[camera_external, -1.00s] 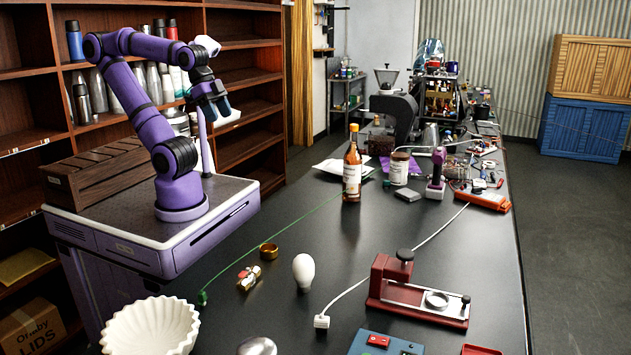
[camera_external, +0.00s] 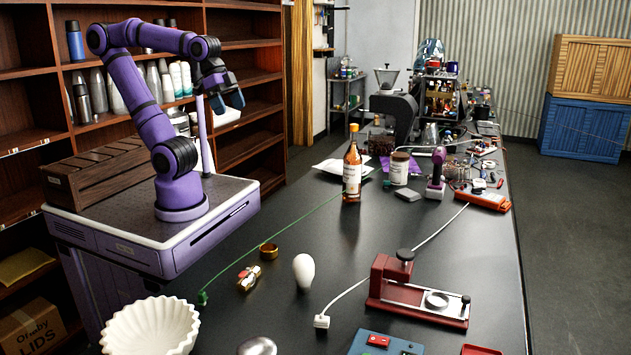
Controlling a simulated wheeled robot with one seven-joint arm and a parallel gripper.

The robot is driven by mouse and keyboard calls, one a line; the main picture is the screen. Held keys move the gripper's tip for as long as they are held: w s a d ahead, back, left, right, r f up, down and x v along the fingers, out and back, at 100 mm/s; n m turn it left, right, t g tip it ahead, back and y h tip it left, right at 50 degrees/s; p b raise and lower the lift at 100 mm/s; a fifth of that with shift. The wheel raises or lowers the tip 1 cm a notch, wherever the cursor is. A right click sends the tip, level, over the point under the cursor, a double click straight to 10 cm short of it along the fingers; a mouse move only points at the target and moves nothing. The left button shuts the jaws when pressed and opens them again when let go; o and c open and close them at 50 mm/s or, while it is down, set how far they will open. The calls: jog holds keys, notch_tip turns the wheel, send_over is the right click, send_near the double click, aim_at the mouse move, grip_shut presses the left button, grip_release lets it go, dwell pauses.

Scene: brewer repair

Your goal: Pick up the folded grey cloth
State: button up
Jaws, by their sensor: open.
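A small flat grey pad, which looks like the folded grey cloth (camera_external: 407,195), lies on the black table right of the amber bottle and in front of the labelled jar. My gripper (camera_external: 228,102) is open and empty. It is raised high at the left, above my base's right side and in front of the shelves, well away from the cloth. Nothing covers the cloth in this view.
An amber bottle (camera_external: 352,172) stands left of the cloth. A labelled jar (camera_external: 399,168) is behind it, and a purple tool (camera_external: 436,172) stands to its right. A white cable (camera_external: 437,234) runs across the table in front. The table between bottle and red press (camera_external: 388,272) is largely clear.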

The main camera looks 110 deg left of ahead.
jog(key=w+a+r+n, duration=0.2)
jog(key=w+a+r, duration=0.15)
jog(key=w, duration=0.55)
jog(key=n+g, duration=0.5)
jog(key=n, duration=0.4)
send_over(404, 194)
notch_tip(404, 194, down, 33)
notch_tip(404, 194, down, 10)
jog(key=shift+a, duration=0.15)
jog(key=c, duration=0.6)
jog(key=shift+o, duration=0.2)
jog(key=shift+r, duration=0.15)
